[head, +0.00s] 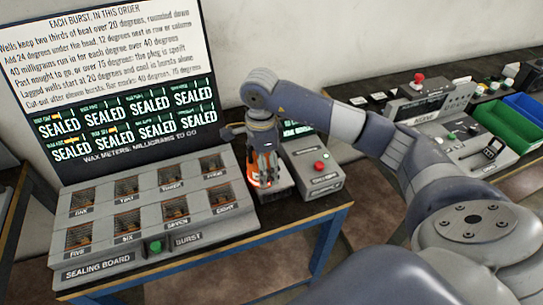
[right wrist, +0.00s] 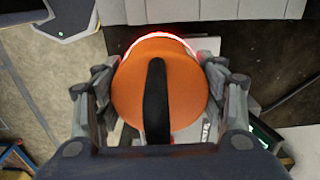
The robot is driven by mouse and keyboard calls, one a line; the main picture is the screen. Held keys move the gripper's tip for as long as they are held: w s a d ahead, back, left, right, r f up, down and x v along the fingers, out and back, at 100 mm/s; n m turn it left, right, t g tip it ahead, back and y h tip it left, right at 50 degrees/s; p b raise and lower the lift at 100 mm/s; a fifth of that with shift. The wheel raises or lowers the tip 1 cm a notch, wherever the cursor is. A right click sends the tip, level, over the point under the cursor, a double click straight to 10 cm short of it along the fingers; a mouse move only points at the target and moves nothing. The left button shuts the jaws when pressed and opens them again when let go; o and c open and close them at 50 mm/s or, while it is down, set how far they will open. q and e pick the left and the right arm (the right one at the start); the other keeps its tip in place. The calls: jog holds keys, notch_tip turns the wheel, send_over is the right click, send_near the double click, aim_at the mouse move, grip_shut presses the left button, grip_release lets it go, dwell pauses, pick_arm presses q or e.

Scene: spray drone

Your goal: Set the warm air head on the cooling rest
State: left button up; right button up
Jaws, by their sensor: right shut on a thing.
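The warm air head (head: 258,181) is orange with a glowing red rim. In the right wrist view (right wrist: 185,85) it shows as an orange dome with a black bar across its top. My right gripper (head: 264,165) points down and is shut on it, one finger on each side. A grey block (head: 284,187) lies directly under and behind the head, beside the sealing board; it looks like the cooling rest, but it is mostly hidden. I cannot tell whether the head touches it. My left gripper is not in view.
The sealing board (head: 100,265) with several numbered wells and a green button stands to the left. A grey box with a red button (head: 319,166) stands close on the right. A tall screen (head: 120,80) rises behind. A second bench with green and blue bins (head: 500,125) is at right.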

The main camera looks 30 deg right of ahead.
jog(key=w+d, duration=0.1)
jog(key=d, duration=0.1)
jog(key=w+d+p, duration=0.1)
jog(key=d, duration=0.1)
jog(key=shift+w+f, duration=0.1)
jog(key=shift+w, duration=0.2)
jog(key=shift+w+d, duration=0.1)
jog(key=shift+d, duration=0.05)
jog(key=shift+f+p, duration=0.6)
notch_tip(320, 180, down, 2)
jog(key=shift+p, duration=0.6)
jog(key=shift+f, duration=0.4)
jog(key=o, duration=1.6)
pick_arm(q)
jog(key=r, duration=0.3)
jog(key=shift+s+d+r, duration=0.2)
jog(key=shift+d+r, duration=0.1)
